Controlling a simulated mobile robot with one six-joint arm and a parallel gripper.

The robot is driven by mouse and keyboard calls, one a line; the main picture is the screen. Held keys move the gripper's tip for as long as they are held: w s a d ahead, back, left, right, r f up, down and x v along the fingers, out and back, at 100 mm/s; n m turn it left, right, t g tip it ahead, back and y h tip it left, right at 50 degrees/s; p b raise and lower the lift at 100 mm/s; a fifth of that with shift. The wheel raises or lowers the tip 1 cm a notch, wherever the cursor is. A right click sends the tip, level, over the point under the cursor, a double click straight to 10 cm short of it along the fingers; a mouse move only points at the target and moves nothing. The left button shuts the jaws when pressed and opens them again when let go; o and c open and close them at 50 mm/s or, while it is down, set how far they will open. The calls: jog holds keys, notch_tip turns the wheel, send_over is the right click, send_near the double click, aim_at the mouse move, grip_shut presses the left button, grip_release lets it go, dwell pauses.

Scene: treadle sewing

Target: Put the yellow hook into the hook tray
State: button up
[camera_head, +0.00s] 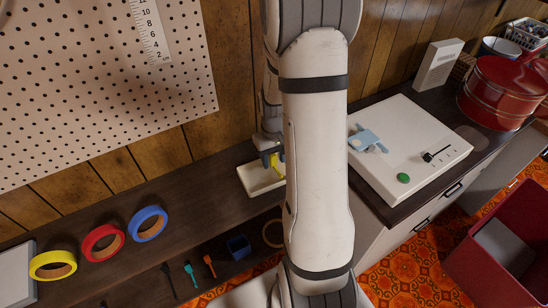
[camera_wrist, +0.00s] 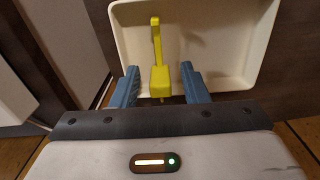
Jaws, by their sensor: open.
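The yellow hook (camera_wrist: 157,78) is between the two blue fingers of my gripper (camera_wrist: 158,69) in the wrist view. A narrow gap shows on each side of it, so the fingers are open around it. The hook overlaps the inside of the cream hook tray (camera_wrist: 233,85); I cannot tell whether it touches the tray floor. In the head view my gripper (camera_head: 272,158) is over the tray (camera_head: 250,182), with a bit of the yellow hook (camera_head: 278,168) showing. My arm hides the right part of the tray there.
A white machine (camera_head: 405,150) stands at right, near a red pot (camera_head: 500,92). A pegboard (camera_head: 90,100) is behind.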

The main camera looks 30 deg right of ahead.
aim_at(274, 157)
notch_tip(274, 157, up, 11)
jog(key=s+a+r+t, duration=0.2)
jog(key=s+a+r, duration=0.7)
jog(key=s+a, duration=0.4)
jog(key=shift+s+n+t, duration=0.3)
jog(key=shift+s, duration=0.35)
jog(key=shift+r, duration=0.15)
jog(key=shift+c, duration=0.5)
